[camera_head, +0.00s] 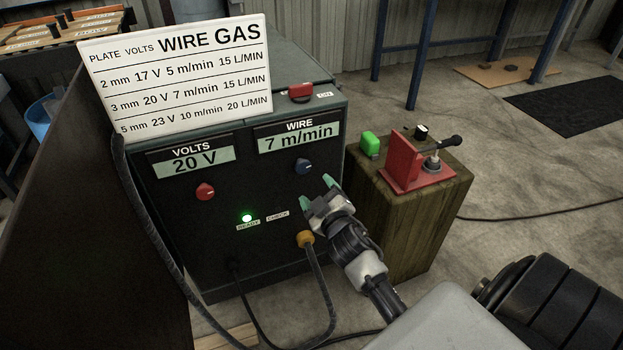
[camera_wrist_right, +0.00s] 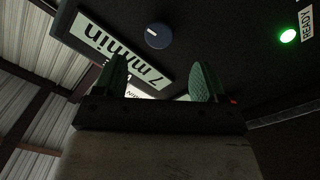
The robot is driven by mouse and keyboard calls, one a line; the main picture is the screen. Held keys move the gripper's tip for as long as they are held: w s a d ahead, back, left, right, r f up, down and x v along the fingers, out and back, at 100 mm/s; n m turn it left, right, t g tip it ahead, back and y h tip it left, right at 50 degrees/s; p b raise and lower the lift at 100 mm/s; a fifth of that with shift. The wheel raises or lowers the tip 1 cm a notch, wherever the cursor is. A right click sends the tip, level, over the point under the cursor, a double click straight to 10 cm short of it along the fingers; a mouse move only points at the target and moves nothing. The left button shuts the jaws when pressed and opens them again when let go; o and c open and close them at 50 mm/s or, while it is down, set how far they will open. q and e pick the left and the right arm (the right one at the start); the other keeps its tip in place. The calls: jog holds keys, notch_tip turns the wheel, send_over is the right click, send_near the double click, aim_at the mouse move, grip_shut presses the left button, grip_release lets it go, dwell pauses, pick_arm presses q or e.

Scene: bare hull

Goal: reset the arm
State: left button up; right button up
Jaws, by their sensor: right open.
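My right gripper (camera_head: 319,196) is open and empty in front of the dark welding machine (camera_head: 270,250), below its blue wire knob (camera_head: 303,166). In the right wrist view its two green fingertips (camera_wrist_right: 159,84) stand apart with nothing between them. The blue knob also shows there (camera_wrist_right: 158,36), beyond the fingers and apart from them. The wire display (camera_head: 298,137) reads 7 m/min and the volts display (camera_head: 194,161) reads 20 V. The green ready light (camera_head: 247,218) is lit. My left gripper is not in view.
A settings chart (camera_head: 180,75) stands on the machine. A wooden block (camera_head: 425,215) at right carries a red clamp-like fixture (camera_head: 404,160) and a green block (camera_head: 370,144). Cables hang before the machine. A dark panel (camera_head: 75,220) stands at left. Open floor lies at right.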

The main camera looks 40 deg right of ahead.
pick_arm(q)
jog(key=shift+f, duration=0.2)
pick_arm(e)
jog(key=shift+s+a, duration=0.1)
jog(key=shift+s, duration=0.35)
